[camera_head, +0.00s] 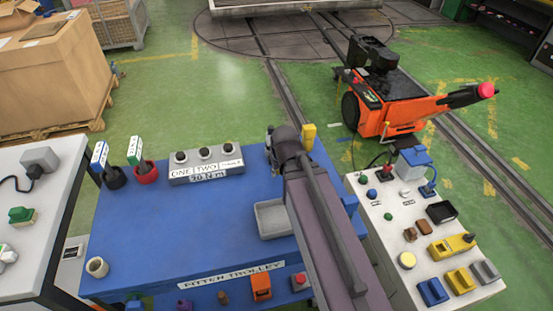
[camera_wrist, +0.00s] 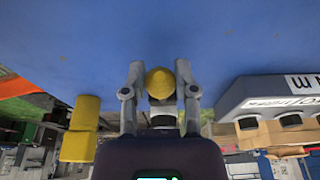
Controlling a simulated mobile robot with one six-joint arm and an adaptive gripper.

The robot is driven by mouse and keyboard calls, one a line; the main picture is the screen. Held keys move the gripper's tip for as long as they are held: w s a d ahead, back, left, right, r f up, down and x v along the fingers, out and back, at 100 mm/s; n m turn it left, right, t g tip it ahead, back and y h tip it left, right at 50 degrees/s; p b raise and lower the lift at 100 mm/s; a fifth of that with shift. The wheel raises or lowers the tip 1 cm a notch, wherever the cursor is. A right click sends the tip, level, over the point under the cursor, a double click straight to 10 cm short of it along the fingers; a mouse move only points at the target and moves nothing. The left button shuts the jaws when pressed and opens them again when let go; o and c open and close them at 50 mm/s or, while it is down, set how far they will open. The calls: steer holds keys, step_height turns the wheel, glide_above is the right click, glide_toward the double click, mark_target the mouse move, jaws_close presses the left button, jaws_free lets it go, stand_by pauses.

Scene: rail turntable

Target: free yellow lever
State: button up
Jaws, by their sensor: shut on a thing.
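In the wrist view, my gripper (camera_wrist: 160,78) has its two fingers closed on either side of the round yellow end of what looks like the yellow lever (camera_wrist: 160,83). The blue top of the trolley fills the view beyond it. The lever's lower part is hidden by my fingers and wrist. In the head view, my arm reaches over the right part of the blue trolley (camera_head: 135,235). My gripper is mostly hidden behind my wrist near the far edge, and the held yellow end cannot be seen there.
A yellow block (camera_head: 308,137) stands close by at the trolley's far right corner. A grey box with three dials (camera_head: 206,165) stands to the left, and a grey tray (camera_head: 272,219) lies nearer. A white bench (camera_head: 378,215) with several coloured parts adjoins on the right.

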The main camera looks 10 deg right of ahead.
steer(key=shift+f+b, duration=0.5)
steer(key=shift+f, duration=0.1)
steer(key=shift+c, duration=0.2)
steer(key=o, duration=0.8)
steer(key=shift+o, duration=0.2)
steer(key=s+r+g+p, duration=0.1)
steer(key=s+r+p, duration=0.1)
steer(key=s+r+g+p, duration=0.1)
steer(key=s+r+p, duration=0.1)
steer(key=p, duration=0.1)
steer(key=shift+s+r, duration=0.1)
steer(key=shift+s, duration=0.15)
steer(key=shift+s+r+g, duration=0.15)
steer(key=shift+s+g, duration=0.25)
